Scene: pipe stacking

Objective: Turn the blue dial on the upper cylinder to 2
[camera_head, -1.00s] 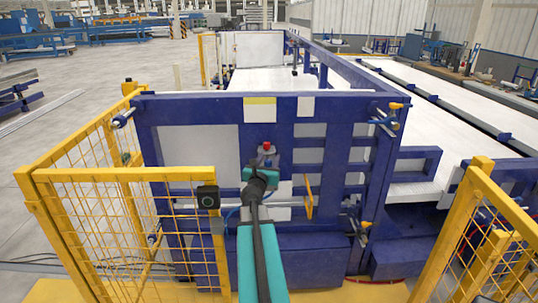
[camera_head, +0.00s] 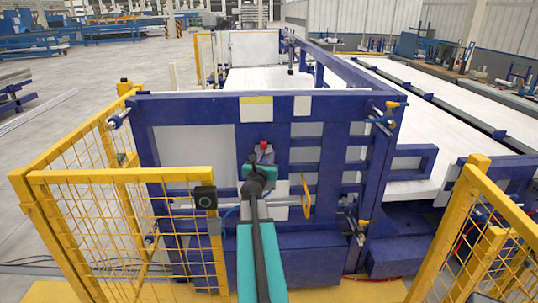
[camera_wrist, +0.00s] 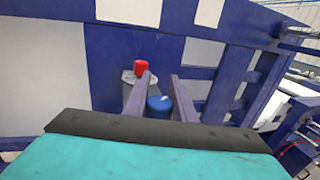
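A grey cylinder with a red knob (camera_head: 264,145) on it is fixed to the front of the blue frame; the red knob also shows in the wrist view (camera_wrist: 141,67). A blue dial (camera_wrist: 160,107) shows just below and right of it in the wrist view. My gripper (camera_wrist: 160,78) points at the frame, its two fingers apart, with the dial seen between them. I cannot tell whether either finger touches the dial. No numbers on the dial are readable. In the head view my arm hides the dial and the fingers.
The blue frame (camera_head: 190,98) with white panels stands right in front of me. Yellow mesh fences stand at left (camera_head: 120,180) and right (camera_head: 440,235). A black box (camera_head: 205,197) and a yellow flat piece (camera_head: 306,197) flank my arm's end.

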